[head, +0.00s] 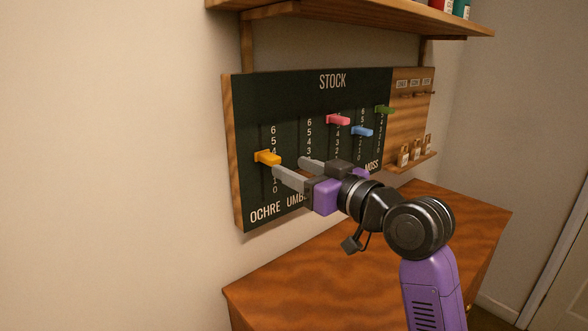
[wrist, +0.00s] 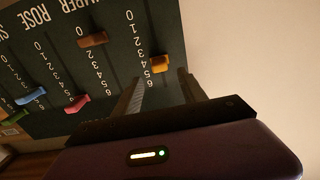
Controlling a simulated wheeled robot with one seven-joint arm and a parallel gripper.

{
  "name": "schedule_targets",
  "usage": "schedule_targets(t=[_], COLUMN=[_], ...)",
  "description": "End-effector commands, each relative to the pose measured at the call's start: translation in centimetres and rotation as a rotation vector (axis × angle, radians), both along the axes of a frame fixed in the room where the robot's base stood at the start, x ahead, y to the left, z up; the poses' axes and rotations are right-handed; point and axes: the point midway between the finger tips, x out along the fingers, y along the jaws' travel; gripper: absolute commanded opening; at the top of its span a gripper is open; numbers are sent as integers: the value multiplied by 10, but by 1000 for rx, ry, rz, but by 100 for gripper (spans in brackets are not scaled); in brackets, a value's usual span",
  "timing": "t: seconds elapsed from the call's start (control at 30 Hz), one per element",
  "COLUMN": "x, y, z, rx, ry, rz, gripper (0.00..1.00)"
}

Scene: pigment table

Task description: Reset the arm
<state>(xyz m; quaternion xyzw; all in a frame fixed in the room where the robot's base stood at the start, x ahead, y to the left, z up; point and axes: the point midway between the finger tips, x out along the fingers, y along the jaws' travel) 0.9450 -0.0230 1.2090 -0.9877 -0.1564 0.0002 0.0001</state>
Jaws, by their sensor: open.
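A dark STOCK board (head: 300,100) on the wall carries coloured sliders on numbered scales. The yellow-orange ochre slider (head: 267,157) sits about mid-scale at the left. My gripper (head: 287,166) is open and empty, its fingers pointing at the board just right of and below that slider. In the wrist view, which is upside down, the ochre slider (wrist: 161,63) shows just beyond and between the fingertips (wrist: 160,76); I cannot tell whether they touch it. The brown umber slider (wrist: 92,39) is hidden behind my gripper in the head view. Pink (head: 338,119), blue (head: 362,131) and green (head: 384,109) sliders are further right.
A wooden cabinet (head: 320,275) stands below the board. A shelf (head: 370,14) with paint containers is above. A wooden side panel (head: 410,125) with pegs and a small ledge of little bottles (head: 416,151) is at the right. The wall to the left is bare.

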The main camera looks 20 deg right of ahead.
Motion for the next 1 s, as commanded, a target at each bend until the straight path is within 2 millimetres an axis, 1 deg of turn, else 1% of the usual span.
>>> schedule_targets(t=[0.27, 0.37, 0.47, 0.5, 0.57, 0.67, 0.77, 0.87, 0.97, 1.0], x=[0, 1, -2, -5, -12, -24, -38, -54, -76, -86], y=[0, -4, -14, -21, -30, -39, -44, -48, -50, -49], z=[2, 13, 37, 45, 46, 35, 17, -7, -36, -49], rx=[7, 27, 51, 62, 88, 126, 159, 186, 209, 216], ry=[-6, -47, -133, -171, -217, -263, -288, -304, -313, -312], rz=[-2, -19, -61, -85, -124, -174, -215, -259, -303, -319], gripper=[49, 49, 49, 49, 49, 49, 49, 49, 49, 49])
